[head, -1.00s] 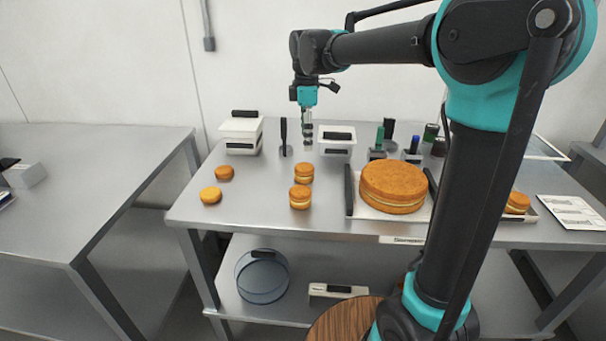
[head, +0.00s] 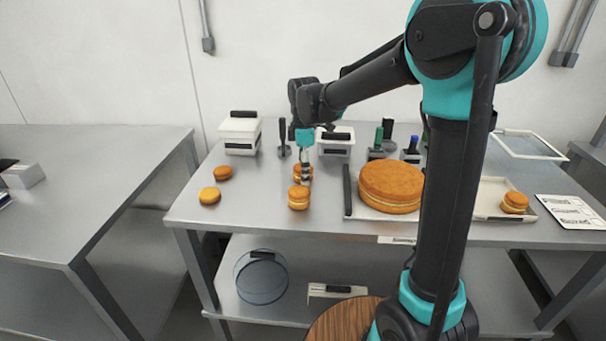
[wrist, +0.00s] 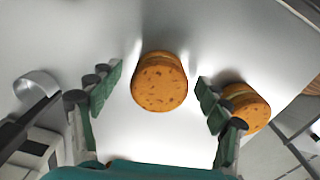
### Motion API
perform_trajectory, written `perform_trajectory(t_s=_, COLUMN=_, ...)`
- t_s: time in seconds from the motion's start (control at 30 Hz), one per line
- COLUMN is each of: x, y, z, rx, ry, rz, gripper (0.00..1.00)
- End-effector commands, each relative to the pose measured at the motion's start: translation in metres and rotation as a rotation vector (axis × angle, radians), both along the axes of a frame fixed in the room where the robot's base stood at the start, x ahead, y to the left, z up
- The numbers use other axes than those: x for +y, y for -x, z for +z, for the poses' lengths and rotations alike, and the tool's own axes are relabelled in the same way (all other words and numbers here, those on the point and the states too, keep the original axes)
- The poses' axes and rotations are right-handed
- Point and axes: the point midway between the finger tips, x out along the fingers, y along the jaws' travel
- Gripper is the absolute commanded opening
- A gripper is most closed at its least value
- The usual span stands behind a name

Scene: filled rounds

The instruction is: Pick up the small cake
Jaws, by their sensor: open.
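Two small filled cakes stand one behind the other on the steel table. The back cake (head: 298,168) is partly hidden by my gripper (head: 305,178). The front cake (head: 299,198) stands clear just in front. In the wrist view, the back cake (wrist: 160,82) shows centred between the spread green-padded fingers of my gripper (wrist: 160,88), with a visible gap on each side. The front cake (wrist: 245,107) is outside the right finger, partly covered by it. My gripper is open, points down and holds nothing. How far the fingertips reach down beside the cake is unclear.
Two single cake layers (head: 222,173) (head: 209,196) lie to the left. A large filled cake (head: 391,185) stands on a tray at right, and another small cake (head: 514,202) on a white tray (head: 492,187). White containers (head: 240,131) and a dark-handled tool (head: 283,138) stand behind.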

Motion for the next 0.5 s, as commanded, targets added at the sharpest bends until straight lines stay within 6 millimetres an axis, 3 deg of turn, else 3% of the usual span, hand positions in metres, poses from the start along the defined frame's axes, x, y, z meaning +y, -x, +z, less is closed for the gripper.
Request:
perform_trajectory(t_s=0.17, x=0.0000, y=0.0000, z=0.0000, rx=0.000, ry=0.000, rz=0.000, gripper=0.77)
perform_trajectory(t_s=0.4, x=0.0000, y=0.0001, z=0.0002, rx=0.000, ry=0.000, rz=0.000, gripper=0.47)
perform_trajectory(t_s=0.5, x=0.0000, y=0.0001, z=0.0002, rx=0.000, ry=0.000, rz=0.000, gripper=0.40)
